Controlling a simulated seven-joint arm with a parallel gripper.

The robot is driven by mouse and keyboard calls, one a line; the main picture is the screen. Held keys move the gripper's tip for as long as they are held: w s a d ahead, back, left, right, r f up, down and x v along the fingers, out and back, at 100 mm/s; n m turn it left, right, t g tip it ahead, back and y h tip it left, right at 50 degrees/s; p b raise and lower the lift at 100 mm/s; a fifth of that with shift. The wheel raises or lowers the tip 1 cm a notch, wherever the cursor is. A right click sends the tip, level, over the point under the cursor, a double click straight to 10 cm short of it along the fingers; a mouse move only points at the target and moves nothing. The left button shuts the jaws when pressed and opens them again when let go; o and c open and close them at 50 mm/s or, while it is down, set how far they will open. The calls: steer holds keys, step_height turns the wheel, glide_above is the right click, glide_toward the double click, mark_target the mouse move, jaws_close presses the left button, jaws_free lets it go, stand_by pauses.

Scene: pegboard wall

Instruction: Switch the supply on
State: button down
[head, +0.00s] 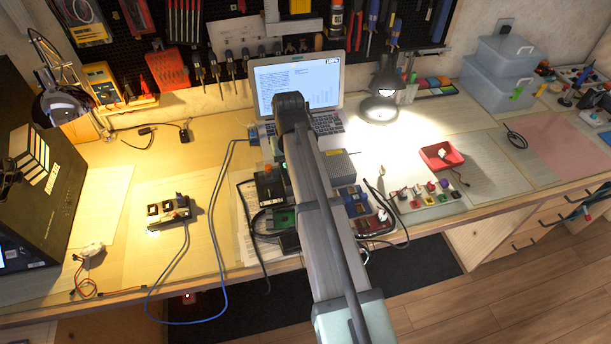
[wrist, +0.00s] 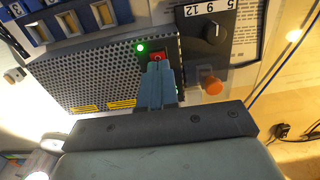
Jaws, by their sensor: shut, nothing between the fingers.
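The supply is a grey perforated metal box (wrist: 95,80) with yellow labels in the wrist view. A green light (wrist: 140,48) glows on it beside a small red switch (wrist: 156,56). In the head view the supply (head: 341,165) is partly hidden by my arm. My gripper (wrist: 157,66) is shut and empty, its fingertips right at the red switch and covering part of it. I cannot tell whether they touch it or which way the switch is tipped. The head view hides the fingertips behind my arm.
A black box with a dial (wrist: 214,32) and an orange knob (wrist: 212,86) sit close beside the supply. Blue modules (head: 354,201) stand in front of it. A laptop (head: 298,88) and a lit lamp (head: 384,95) are behind. A blue cable (head: 217,190) crosses the left bench.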

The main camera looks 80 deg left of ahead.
steer(key=shift+r, duration=3.45)
